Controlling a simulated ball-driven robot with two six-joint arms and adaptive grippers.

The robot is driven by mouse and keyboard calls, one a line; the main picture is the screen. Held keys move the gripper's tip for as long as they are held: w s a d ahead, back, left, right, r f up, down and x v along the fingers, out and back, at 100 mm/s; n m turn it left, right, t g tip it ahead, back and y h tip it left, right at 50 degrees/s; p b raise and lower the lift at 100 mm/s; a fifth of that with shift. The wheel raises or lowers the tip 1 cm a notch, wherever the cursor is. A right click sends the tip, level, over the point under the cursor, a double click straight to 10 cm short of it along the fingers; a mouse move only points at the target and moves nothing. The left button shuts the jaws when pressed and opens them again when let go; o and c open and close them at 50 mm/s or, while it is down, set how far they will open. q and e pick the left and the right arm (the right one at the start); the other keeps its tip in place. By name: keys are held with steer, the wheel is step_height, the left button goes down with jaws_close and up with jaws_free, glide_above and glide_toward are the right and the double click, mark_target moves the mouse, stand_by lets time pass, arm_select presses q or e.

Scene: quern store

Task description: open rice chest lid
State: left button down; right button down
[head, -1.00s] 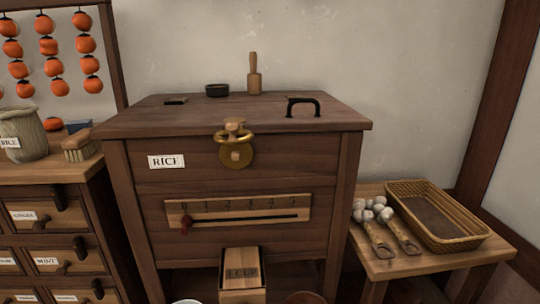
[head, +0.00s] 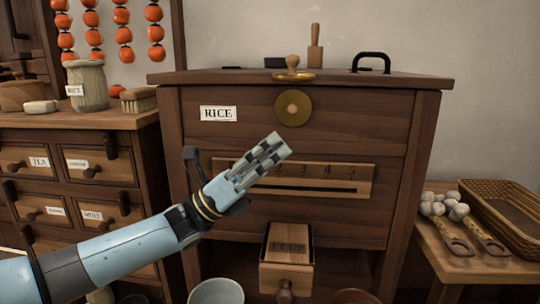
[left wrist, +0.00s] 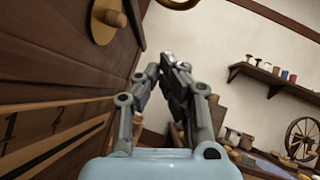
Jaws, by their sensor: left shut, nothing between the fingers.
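The rice chest (head: 400,140) is a dark wooden box with a "RICE" label, and its lid (head: 420,80) lies closed. A black handle (head: 371,56) stands on top at the right. At the front edge a brass hasp (head: 292,77) with a wooden knob sticks out at lid level, above a round brass plate (head: 293,108). The plate also shows in the left wrist view (left wrist: 101,24). My left gripper (head: 274,148) is shut and empty, in front of the chest below the plate. It shows in the left wrist view (left wrist: 172,62). My right gripper is not in view.
A wooden measure box (head: 287,243) juts from the chest's lower front. A drawer cabinet (head: 120,122) is at left, a low table (head: 450,262) with basket (head: 500,225) and scoops at right. A wooden pestle (head: 315,48) stands on the lid.

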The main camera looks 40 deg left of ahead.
arm_select(q)
steer(key=w+d+r, duration=0.3)
steer(key=w+r, duration=0.2)
steer(key=r, duration=0.3)
